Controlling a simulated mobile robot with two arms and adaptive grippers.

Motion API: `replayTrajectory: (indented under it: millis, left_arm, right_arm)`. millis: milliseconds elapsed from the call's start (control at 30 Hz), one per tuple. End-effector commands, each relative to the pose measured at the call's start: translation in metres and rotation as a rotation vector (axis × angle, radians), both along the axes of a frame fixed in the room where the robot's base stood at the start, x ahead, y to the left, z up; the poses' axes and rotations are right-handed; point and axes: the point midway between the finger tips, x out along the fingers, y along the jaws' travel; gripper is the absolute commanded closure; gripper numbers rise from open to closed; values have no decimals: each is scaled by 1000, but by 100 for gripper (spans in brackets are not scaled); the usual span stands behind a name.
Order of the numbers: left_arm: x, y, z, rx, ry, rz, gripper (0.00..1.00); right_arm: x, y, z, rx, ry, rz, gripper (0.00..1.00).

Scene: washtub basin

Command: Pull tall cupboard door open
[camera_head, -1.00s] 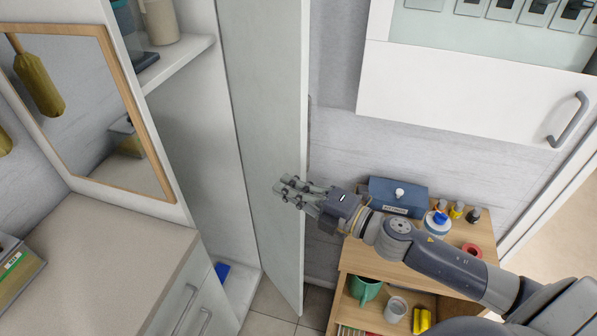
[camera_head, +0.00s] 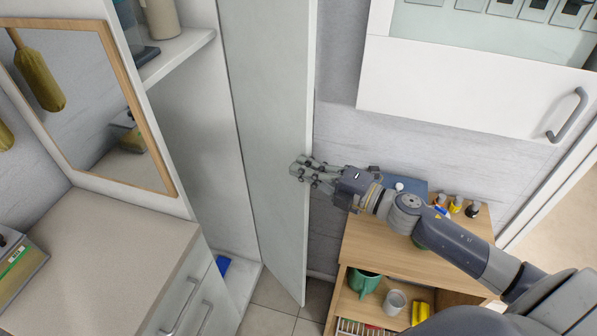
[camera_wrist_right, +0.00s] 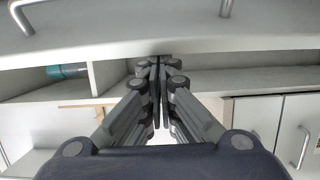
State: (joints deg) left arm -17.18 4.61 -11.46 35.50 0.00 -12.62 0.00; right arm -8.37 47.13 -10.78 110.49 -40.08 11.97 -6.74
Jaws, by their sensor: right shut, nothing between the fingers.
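The tall cupboard door (camera_head: 275,150) stands swung open in the head view, its inner face showing and its free edge to the right. The tall cupboard (camera_head: 190,130) is open to the left of it, with a shelf inside. My right gripper (camera_head: 301,169) is shut and empty at the door's free edge, its fingertips overlapping the inner face in the picture. I cannot tell whether they touch the door. In the right wrist view the fingers (camera_wrist_right: 158,62) are pressed together with nothing between them. My left gripper is out of view.
A wooden shelf unit (camera_head: 375,245) with small bottles, a mug and a cup stands right of the door, under my right arm. A wall cabinet (camera_head: 460,85) with a grey handle hangs above. A counter (camera_head: 95,265) with drawers is at the left.

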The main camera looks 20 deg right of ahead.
Motion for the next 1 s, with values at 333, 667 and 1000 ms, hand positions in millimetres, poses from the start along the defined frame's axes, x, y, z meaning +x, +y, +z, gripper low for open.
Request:
replayTrajectory:
  millis: [333,667,1000]
  left_arm:
    - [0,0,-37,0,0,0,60]
    - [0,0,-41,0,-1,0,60]
    - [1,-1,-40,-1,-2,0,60]
  right_arm:
    - [35,-90,-4,-5,-3,-6,100]
    - [44,-107,1,0,-1,-3,100]
    - [44,-106,1,0,-1,-3,100]
